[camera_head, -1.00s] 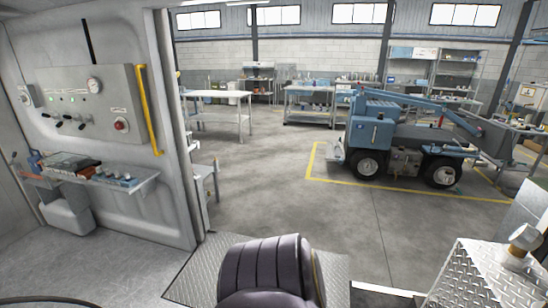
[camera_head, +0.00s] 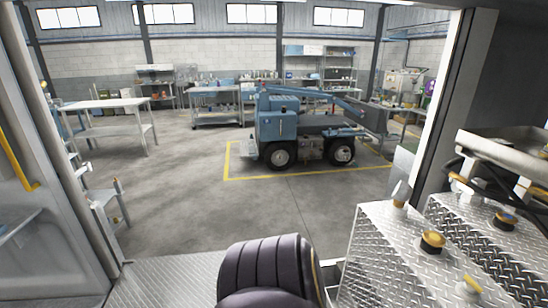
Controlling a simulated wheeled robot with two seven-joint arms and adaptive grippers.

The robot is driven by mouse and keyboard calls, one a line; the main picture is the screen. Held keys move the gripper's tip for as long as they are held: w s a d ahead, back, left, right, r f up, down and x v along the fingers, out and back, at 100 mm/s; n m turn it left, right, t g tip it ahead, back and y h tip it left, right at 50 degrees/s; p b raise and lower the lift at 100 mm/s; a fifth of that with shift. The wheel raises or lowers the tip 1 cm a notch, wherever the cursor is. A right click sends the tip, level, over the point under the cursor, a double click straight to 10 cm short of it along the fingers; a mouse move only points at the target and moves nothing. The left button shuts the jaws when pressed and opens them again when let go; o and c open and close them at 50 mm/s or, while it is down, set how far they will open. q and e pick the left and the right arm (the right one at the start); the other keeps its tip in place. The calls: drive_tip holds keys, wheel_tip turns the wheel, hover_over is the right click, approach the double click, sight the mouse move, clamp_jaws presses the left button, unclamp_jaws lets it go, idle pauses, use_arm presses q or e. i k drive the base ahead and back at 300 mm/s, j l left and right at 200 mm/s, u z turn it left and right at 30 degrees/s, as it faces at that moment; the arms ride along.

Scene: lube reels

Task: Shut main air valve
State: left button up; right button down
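I cannot tell which fitting is the main air valve. Neither of my grippers shows in the head view. A dark ribbed part of my own body fills the bottom middle.
The near diamond-plate box (camera_head: 375,250) stands right of the doorway. Dark hoses (camera_head: 480,180) run behind it below a metal tray. A yellow grab bar (camera_head: 18,160) is on the left wall. Outside are a blue vehicle (camera_head: 290,125), a white table (camera_head: 105,104) and open concrete floor.

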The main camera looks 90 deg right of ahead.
sight(468, 191)
drive_tip(key=z, duration=4.3)
